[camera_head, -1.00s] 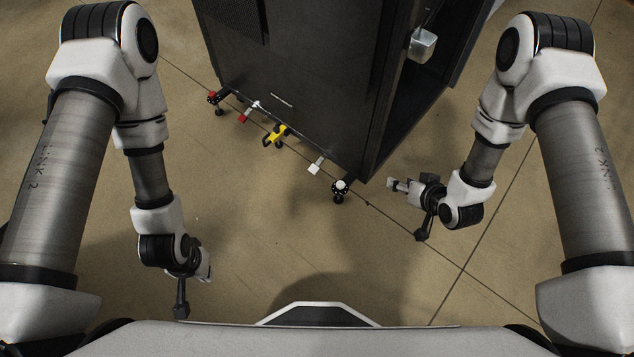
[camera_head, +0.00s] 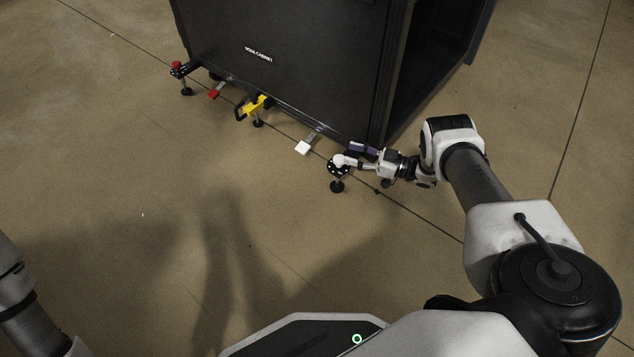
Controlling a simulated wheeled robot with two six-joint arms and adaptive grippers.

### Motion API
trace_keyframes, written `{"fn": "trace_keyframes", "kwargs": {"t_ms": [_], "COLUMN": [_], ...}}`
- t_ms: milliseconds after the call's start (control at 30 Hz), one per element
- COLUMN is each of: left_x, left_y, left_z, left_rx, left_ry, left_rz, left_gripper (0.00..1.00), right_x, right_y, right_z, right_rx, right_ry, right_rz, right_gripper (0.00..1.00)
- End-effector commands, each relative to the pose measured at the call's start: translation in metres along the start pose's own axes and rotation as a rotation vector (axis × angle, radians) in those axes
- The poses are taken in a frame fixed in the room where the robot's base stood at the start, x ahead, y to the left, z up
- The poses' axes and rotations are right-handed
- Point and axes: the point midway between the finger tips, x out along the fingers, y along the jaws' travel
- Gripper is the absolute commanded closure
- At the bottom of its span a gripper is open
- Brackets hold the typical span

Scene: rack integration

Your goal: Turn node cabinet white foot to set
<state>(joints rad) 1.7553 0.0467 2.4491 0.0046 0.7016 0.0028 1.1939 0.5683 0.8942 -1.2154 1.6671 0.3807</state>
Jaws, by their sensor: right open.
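The dark node cabinet (camera_head: 290,75) stands at the top, with its label on the front face. Its white foot (camera_head: 337,170) is at the front right corner, a dark hub with white on top and a round black pad on the floor. My right gripper (camera_head: 353,157) is open at the right side of this foot, its fingers pointing left at the white top. I cannot tell whether they touch it. My left gripper is out of view; only part of my left arm shows at the lower left.
A white tab (camera_head: 303,147), a yellow bracket (camera_head: 256,105), a red tab (camera_head: 214,93) and a red-topped foot (camera_head: 181,72) line the cabinet's bottom edge. The cabinet's right side is open. The floor (camera_head: 200,220) in front is clear.

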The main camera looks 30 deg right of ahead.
Motion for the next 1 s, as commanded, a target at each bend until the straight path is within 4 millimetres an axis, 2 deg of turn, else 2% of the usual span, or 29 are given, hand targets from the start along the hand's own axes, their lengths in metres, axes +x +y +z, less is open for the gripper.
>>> {"fn": "trace_keyframes", "kwargs": {"t_ms": [33, 100, 267, 500, 600, 900, 967, 1000], "left_x": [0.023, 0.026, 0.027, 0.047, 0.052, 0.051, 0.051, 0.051], "left_y": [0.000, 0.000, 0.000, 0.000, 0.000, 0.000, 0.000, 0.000], "left_z": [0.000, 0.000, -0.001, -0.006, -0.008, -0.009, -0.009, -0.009], "left_rx": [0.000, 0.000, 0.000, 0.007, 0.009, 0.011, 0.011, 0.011], "left_ry": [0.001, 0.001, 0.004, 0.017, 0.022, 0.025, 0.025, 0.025], "left_rz": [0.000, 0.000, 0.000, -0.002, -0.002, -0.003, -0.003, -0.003], "left_gripper": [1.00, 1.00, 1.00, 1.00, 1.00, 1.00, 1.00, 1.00], "right_x": [-0.008, -0.011, 0.001, 0.048, 0.061, 0.067, 0.067, 0.067], "right_y": [-0.002, -0.005, -0.006, -0.006, -0.006, -0.006, -0.006, -0.006], "right_z": [0.029, 0.037, 0.037, 0.040, 0.039, 0.036, 0.036, 0.036], "right_rx": [0.007, 0.014, 0.017, 0.017, 0.018, 0.018, 0.018, 0.018], "right_ry": [-0.011, -0.018, -0.020, -0.020, -0.021, -0.022, -0.022, -0.022], "right_rz": [0.006, 0.007, 0.006, 0.005, 0.007, 0.008, 0.008, 0.008], "right_gripper": [0.53, 0.53, 0.53, 0.53, 0.53, 0.53, 0.74, 0.88]}}
